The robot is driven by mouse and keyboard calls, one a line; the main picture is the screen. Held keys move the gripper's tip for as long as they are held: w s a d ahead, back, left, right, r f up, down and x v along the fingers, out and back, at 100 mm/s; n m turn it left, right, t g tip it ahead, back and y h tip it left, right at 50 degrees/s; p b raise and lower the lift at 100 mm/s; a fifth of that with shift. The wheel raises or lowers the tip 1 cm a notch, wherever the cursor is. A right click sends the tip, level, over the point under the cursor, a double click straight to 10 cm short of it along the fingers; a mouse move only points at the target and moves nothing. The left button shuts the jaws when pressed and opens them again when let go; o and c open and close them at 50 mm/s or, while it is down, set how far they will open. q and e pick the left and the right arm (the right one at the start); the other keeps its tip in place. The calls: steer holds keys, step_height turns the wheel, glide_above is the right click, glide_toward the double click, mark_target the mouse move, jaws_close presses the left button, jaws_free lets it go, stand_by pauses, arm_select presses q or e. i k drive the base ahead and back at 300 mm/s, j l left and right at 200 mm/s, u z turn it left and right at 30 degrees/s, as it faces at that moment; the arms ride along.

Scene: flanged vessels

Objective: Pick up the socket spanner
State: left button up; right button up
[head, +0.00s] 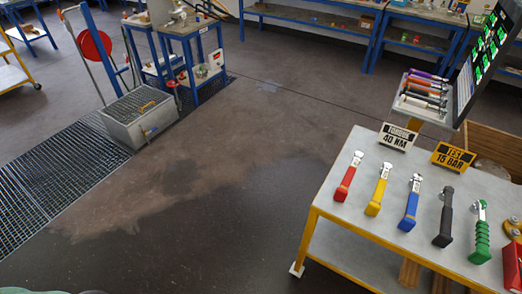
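Several ratchet-like hand tools lie in a row on a grey-topped table (330,205) with a yellow frame at the right. They have a red handle (345,184), a yellow handle (375,198), a blue handle (409,211), a black handle (444,226) and a ribbed green handle (481,241). Their metal heads point away from me. I cannot tell from the picture which one is the socket spanner. Neither of my grippers is in view.
Signs on the table read torque 40 Nm (397,137) and test 15 bar (453,157). A rack of smaller tools (424,92) and a screen (486,60) stand behind. A metal box (140,118) sits by a floor grating (60,170). The middle floor is clear.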

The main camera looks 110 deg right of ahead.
mark_target(445, 238)
steer(key=z, duration=5.55)
steer(key=i+l, duration=0.35)
steer(key=l, duration=0.15)
steer(key=i+l, duration=0.35)
steer(key=l, duration=0.15)
steer(key=i+l+u, duration=0.1)
steer(key=u, duration=0.35)
steer(key=l+u, duration=0.25)
steer(key=u, duration=0.25)
steer(key=i+l+u, duration=0.1)
steer(key=l+u, duration=0.15)
steer(key=u, duration=0.2)
